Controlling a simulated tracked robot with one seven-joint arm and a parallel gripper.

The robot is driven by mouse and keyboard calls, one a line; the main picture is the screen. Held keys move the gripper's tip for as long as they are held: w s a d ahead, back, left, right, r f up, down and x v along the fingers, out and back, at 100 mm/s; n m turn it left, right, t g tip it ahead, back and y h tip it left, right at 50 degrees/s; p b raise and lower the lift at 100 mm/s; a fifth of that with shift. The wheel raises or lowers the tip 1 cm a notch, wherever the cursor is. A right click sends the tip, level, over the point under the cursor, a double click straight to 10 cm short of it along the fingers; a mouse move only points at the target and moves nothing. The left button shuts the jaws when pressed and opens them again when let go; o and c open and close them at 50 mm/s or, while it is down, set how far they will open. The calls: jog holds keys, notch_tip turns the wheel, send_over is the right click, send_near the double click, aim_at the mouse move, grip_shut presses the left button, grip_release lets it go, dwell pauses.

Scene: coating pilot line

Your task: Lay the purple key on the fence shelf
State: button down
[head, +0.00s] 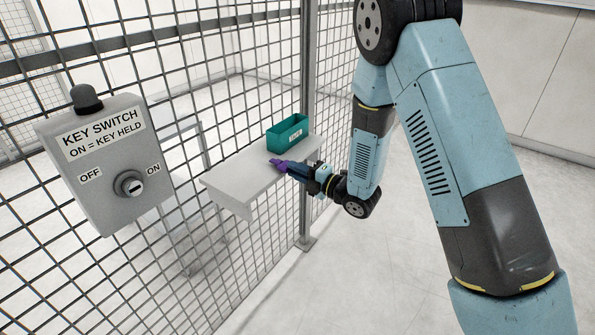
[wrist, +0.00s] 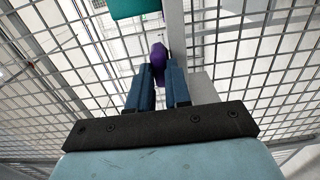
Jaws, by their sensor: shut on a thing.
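The purple key (head: 278,163) is between the fingertips of my gripper (head: 290,168), which is shut on it. In the head view the key shows over the fence shelf (head: 235,180), near its right part; I cannot tell whether it touches the shelf. In the wrist view the key (wrist: 159,56) sticks out past the two blue fingers of my gripper (wrist: 159,78). The shelf is a pale, flat board at the mesh fence, with its left half bare.
A grey key switch box (head: 110,165) hangs on the mesh fence (head: 60,250) at the left. A fence post (head: 308,120) stands beside the shelf's right end.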

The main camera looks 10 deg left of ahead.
jog(key=shift+f, duration=0.15)
jog(key=c, duration=1.1)
grip_release()
jog(key=shift+o, duration=0.2)
jog(key=v, duration=1.2)
